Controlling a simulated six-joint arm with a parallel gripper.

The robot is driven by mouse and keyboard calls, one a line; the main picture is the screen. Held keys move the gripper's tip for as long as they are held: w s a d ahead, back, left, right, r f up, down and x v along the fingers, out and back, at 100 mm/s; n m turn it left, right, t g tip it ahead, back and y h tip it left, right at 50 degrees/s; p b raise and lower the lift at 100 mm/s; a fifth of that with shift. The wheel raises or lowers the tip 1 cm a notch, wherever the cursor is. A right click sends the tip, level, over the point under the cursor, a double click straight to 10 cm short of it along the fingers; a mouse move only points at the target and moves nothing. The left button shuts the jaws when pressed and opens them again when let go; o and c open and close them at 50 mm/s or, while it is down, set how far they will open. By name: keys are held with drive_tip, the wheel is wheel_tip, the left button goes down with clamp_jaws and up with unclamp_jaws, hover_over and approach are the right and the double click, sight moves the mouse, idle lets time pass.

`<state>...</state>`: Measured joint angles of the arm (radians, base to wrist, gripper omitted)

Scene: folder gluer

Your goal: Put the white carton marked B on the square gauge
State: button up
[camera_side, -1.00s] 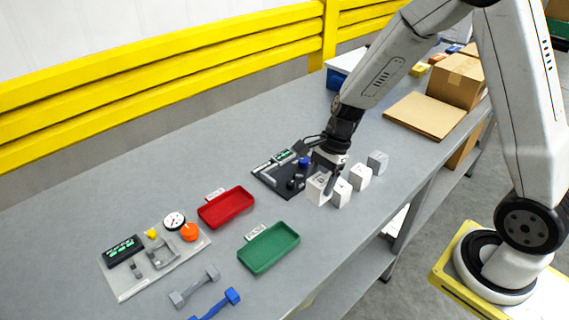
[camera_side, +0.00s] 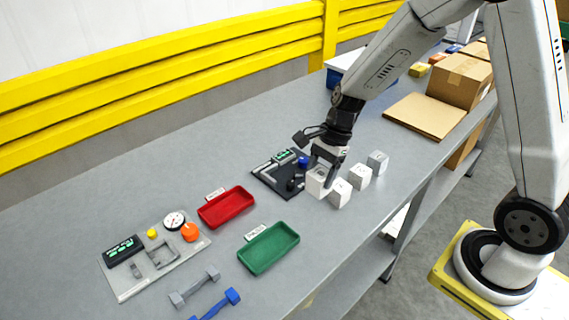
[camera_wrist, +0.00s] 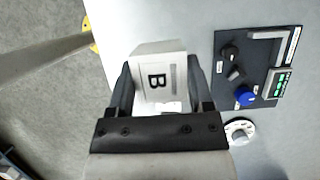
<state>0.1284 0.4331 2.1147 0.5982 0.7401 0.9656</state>
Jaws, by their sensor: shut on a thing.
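The white carton marked B (camera_wrist: 158,80) is between the two black fingers of my gripper (camera_wrist: 160,95). The letter B faces the wrist camera. In the side view my gripper (camera_side: 327,158) is shut on this carton (camera_side: 317,182), at the near side of a black panel. It looks slightly raised, though the gap to the bench is hard to see. A light grey plate (camera_side: 135,287) at the left bears a small square frame (camera_side: 162,254), a dial, a dark display, and yellow and orange knobs. This looks like the square gauge.
More cartons (camera_side: 340,193) stand in a row to the right of the held one. The black panel (camera_wrist: 228,85) has knobs and a blue button. A red tray (camera_side: 226,208) and a green tray (camera_side: 268,248) lie between it and the grey plate. Dumbbell-shaped parts (camera_side: 196,287) lie in front.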

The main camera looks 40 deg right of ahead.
drive_tip(key=w+d+f, duration=0.1)
drive_tip(key=w, duration=0.7)
drive_tip(key=w+d+f, duration=0.1)
drive_tip(key=w+d, duration=0.1)
drive_tip(key=w, duration=0.7)
drive_tip(key=shift+f, duration=0.4)
drive_tip(key=shift+a+f, duration=0.1)
drive_tip(key=shift+f, duration=0.1)
drive_tip(key=shift+f, duration=2.8)
drive_tip(key=o, duration=1.2)
drive_tip(key=shift+r, duration=0.15)
wheel_tip(320, 180, up, 10)
